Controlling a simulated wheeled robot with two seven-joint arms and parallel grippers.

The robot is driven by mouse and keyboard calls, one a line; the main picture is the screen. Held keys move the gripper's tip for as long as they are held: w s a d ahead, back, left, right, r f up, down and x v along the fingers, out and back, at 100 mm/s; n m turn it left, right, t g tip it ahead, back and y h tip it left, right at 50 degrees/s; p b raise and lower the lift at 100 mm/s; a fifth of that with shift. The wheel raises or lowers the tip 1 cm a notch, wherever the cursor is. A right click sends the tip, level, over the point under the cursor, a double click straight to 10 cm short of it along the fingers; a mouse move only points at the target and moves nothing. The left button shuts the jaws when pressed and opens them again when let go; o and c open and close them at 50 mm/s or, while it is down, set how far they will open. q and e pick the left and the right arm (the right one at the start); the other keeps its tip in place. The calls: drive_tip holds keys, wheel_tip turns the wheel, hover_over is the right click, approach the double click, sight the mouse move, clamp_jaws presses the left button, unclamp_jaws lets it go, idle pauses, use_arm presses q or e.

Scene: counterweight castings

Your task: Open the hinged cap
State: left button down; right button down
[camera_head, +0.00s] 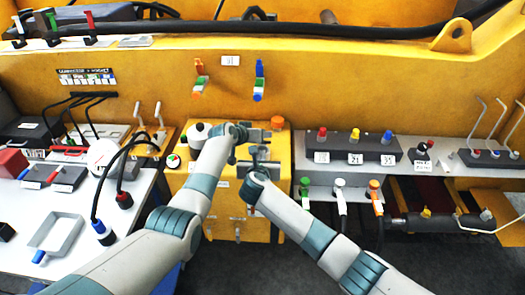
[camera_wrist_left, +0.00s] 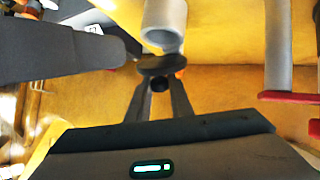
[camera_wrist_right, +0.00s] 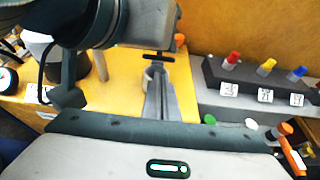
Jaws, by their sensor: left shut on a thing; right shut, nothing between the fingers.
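A grey open-ended tube (camera_wrist_left: 163,25) shows in the left wrist view, with a dark round plate like the hinged cap (camera_wrist_left: 158,63) just below its mouth. My left gripper (camera_head: 254,134) reaches over the yellow block; in the left wrist view its fingers (camera_wrist_left: 160,83) close at that plate's edge. The plate stands apart from the tube mouth; the hinge is not clear. My right gripper (camera_head: 260,155) is lower in the head view, shut and empty. In the right wrist view its fingers (camera_wrist_right: 159,85) point towards a grey upright piece, partly hidden by them. My left arm covers the upper left there.
The yellow block (camera_head: 275,215) carries an orange knob (camera_head: 278,122) close behind the grippers. A grey box with coloured knobs (camera_head: 353,147) and hanging levers stands to the right. A white bench (camera_head: 65,195) with tools is at left. Yellow wall lies behind.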

use_arm(q)
drive_tip(key=shift+r, duration=0.1)
use_arm(e)
drive_tip(key=shift+x, duration=2.85)
drive_tip(key=shift+w+r, duration=0.5)
drive_tip(key=shift+r, duration=0.25)
use_arm(q)
drive_tip(key=c, duration=1.6)
unclamp_jaws()
drive_tip(key=shift+o, duration=0.2)
drive_tip(key=shift+f, duration=0.2)
drive_tip(key=shift+s, duration=0.1)
